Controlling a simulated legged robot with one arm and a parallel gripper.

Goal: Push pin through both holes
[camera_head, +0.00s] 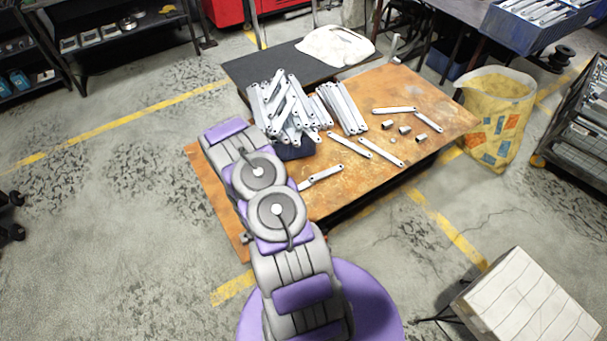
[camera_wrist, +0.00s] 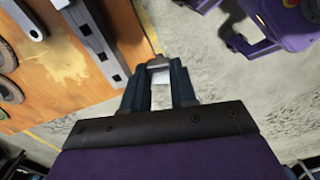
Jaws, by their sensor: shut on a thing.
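My gripper (camera_wrist: 160,72) shows in the wrist view with its two dark fingers shut on a small grey metal piece (camera_wrist: 158,61), which looks like the pin. Its tip end shows just beyond the fingertips; the rest is between the fingers. To its left, apart from it, a dark bar with a grey holed face (camera_wrist: 102,42) runs along the table edge. I cannot tell whether the task's two holes are these. A bracket end with one hole (camera_wrist: 35,30) lies farther left. In the head view my arm hides the gripper and the pin.
The orange-brown table (camera_head: 440,115) carries a heap of galvanized brackets (camera_head: 290,108), a row of brackets (camera_head: 342,108), several loose brackets and small metal cylinders (camera_head: 404,129). A yellow bin (camera_head: 497,110) stands right of the table. A white-topped stool (camera_head: 530,305) stands at lower right.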

